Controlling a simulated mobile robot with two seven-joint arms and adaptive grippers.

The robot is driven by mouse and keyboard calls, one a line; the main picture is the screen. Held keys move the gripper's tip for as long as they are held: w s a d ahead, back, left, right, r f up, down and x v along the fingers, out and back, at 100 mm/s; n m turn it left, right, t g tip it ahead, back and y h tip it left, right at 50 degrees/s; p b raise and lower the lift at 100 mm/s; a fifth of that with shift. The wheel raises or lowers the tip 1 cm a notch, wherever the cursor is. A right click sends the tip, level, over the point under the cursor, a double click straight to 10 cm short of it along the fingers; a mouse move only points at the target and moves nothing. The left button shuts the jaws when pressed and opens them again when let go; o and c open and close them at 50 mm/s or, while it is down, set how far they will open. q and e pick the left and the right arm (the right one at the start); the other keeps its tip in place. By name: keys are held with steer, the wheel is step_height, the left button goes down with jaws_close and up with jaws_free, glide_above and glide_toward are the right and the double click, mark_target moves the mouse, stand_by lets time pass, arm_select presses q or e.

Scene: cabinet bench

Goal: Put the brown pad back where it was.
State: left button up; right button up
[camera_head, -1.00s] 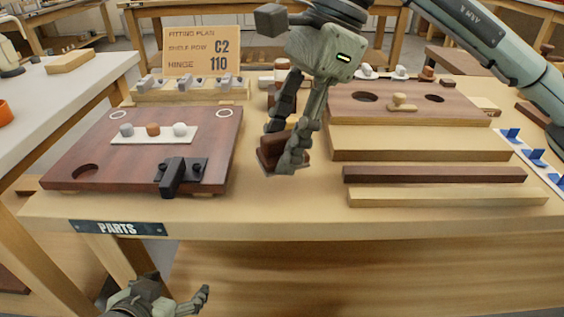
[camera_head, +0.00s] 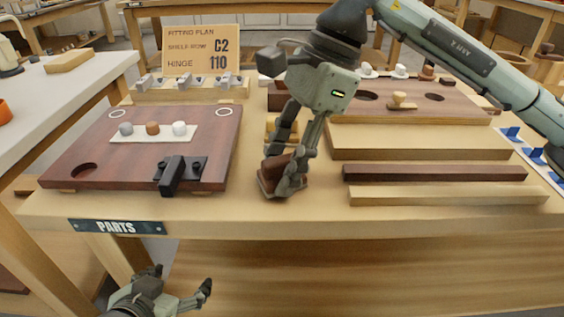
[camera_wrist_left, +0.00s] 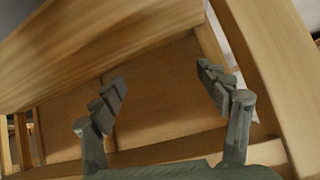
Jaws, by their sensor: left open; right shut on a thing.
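The brown pad (camera_head: 272,168) is a small reddish-brown block with a darker flat base. My right gripper (camera_head: 282,176) points down and is shut on it, its fingers hiding part of the pad. The pad is over the bench strip between the dark red board on the left and the stacked boards on the right, near the front. I cannot tell whether its base touches the bench. My left gripper (camera_head: 182,281) is open and empty, low in front of the bench. In the left wrist view its open fingers (camera_wrist_left: 162,78) face the wooden bench frame.
The dark red board (camera_head: 100,140) carries a white strip of knobs (camera_head: 150,134) and a black hinge (camera_head: 172,176). Stepped boards (camera_head: 420,145) and two bars (camera_head: 435,173) lie to the right. A plan sign (camera_head: 202,52) stands behind. Bare bench (camera_head: 240,205) runs along the front.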

steer(key=o, duration=1.4)
steer(key=shift+c, duration=0.2)
arm_select(q)
steer(key=shift+w+d+r+t+h, duration=0.3)
steer(key=shift+w+d+r+t, duration=0.1)
steer(key=shift+w+d+r, duration=0.1)
steer(key=shift+s, duration=0.15)
arm_select(e)
steer(key=shift+w+d+r, duration=0.1)
steer(key=shift+d+r, duration=0.05)
steer(key=shift+r, duration=0.45)
arm_select(q)
steer(key=s+a+f+g+y, duration=0.1)
steer(key=s+a+f+g, duration=0.1)
steer(key=s+a+f, duration=0.1)
steer(key=shift+s+a+f+g+p, duration=0.15)
steer(key=shift+s+a+g+p, duration=0.2)
steer(key=shift+a+g+p, duration=0.1)
arm_select(e)
steer(key=v, duration=1.1)
